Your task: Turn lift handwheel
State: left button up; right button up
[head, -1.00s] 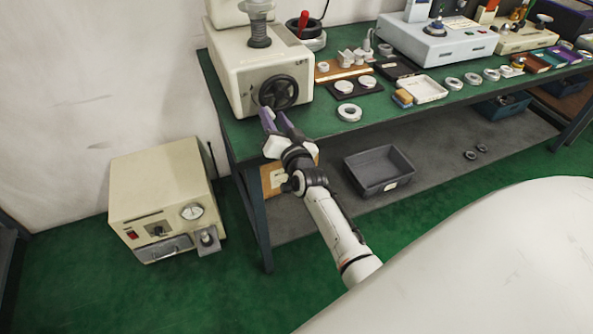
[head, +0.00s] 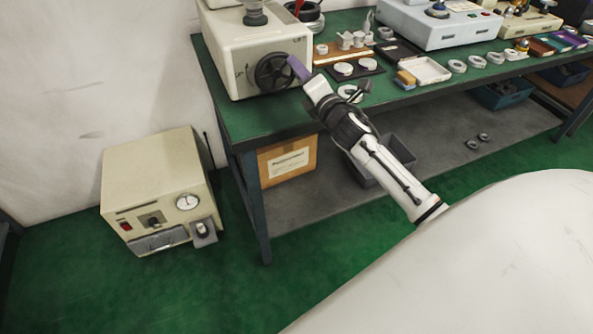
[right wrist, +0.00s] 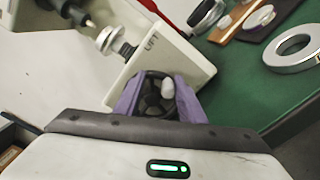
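The lift handwheel (head: 276,72) is a black spoked wheel on the front of a cream machine (head: 235,60) at the table's left end. In the right wrist view the handwheel (right wrist: 152,100) shows between my purple fingers, with a pale grip knob (right wrist: 168,87) near its right side and the label LIFT above. My right gripper (head: 294,66) is at the wheel's right rim in the head view. Its fingers (right wrist: 158,100) are spread, one at each side of the wheel; whether they touch it I cannot tell. My left gripper is not in view.
To the right on the green table (head: 235,118) are a black mat (head: 357,70) with pale rings, a white tray (head: 428,70) and several metal rings. A grey bin (head: 395,150) is on the shelf below. A beige box machine (head: 155,190) stands on the floor at left.

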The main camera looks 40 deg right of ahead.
aim_at(279, 56)
jog(key=a+r+n, duration=0.1)
jog(key=n, duration=0.3)
jog(key=a+r+n, duration=0.1)
jog(key=n, duration=0.2)
jog(key=w+a+r+n, duration=0.1)
jog(key=a+n, duration=0.1)
jog(key=n, duration=0.2)
jog(key=shift+n, duration=0.3)
jog(key=v, duration=1)
jog(key=s+a+f+m+g+y, duration=0.1)
jog(key=s+a+f+m+g, duration=0.1)
jog(key=f, duration=0.5)
jog(key=s+a+f+m+g+y, duration=0.1)
jog(key=s+a+f+m+g, duration=0.1)
jog(key=s+a+f+m, duration=0.3)
jog(key=s+a+f+m+g+y+p, duration=0.1)
jog(key=s+f+m, duration=0.4)
jog(key=f+m, duration=0.5)
jog(key=a+g+y, duration=0.1)
jog(key=a, duration=0.1)
jog(key=shift+s+a+f, duration=0.15)
jog(key=shift+a+f, duration=0.2)
jog(key=shift+f, duration=0.05)
